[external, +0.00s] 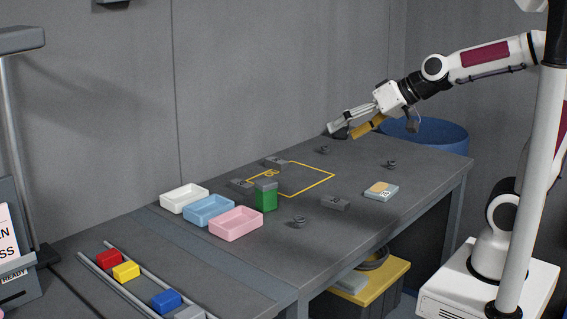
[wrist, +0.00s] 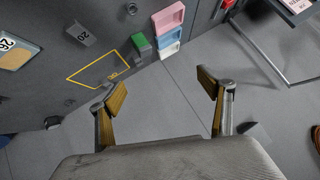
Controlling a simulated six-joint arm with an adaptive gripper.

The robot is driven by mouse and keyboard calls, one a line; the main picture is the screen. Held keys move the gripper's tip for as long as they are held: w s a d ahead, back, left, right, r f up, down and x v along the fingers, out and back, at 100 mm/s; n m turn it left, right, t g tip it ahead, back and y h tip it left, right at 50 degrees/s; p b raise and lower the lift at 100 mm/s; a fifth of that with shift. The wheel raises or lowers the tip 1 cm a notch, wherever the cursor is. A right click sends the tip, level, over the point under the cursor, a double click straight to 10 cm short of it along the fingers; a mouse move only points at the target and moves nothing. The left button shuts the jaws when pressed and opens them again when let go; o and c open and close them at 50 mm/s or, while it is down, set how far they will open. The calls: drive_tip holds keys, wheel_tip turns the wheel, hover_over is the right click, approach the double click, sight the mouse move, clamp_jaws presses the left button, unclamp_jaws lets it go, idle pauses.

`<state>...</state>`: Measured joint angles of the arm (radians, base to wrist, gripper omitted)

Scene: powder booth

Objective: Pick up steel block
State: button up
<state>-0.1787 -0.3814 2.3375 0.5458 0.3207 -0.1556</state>
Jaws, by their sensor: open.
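Several plain grey blocks are in view, and I cannot tell which is the steel block. One grey block (external: 335,203) lies at the table's near side and shows in the wrist view (wrist: 82,34) with a number on it. Another grey block (external: 276,162) lies at the back edge of the yellow outline, and a third grey block (external: 240,184) lies by its left corner.
White (external: 183,198), blue (external: 208,210) and pink (external: 236,223) trays stand at the left. A numbered tile (external: 381,191) and small dark knobs lie right and near. Coloured blocks sit on rails front left. A blue bin (external: 430,133) stands behind the table. Right tabletop is mostly clear.

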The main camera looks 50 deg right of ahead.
drive_tip(key=w+a+m+t+h, duration=0.1)
drive_tip(key=w+a+m+t, duration=0.25)
drive_tip(key=w, duration=0.85)
drive_tip(key=m+g+h, duration=0.9)
drive_tip(key=h, duration=0.5)
approach(334, 202)
drive_tip(key=shift+d+f, duration=0.5)
drive_tip(key=shift+d, duration=0.1)
drive_tip(key=shift+t+x, duration=0.25)
drive_tip(key=shift+x, duration=1.05)
drive_tip(key=shift+w, duration=0.1)
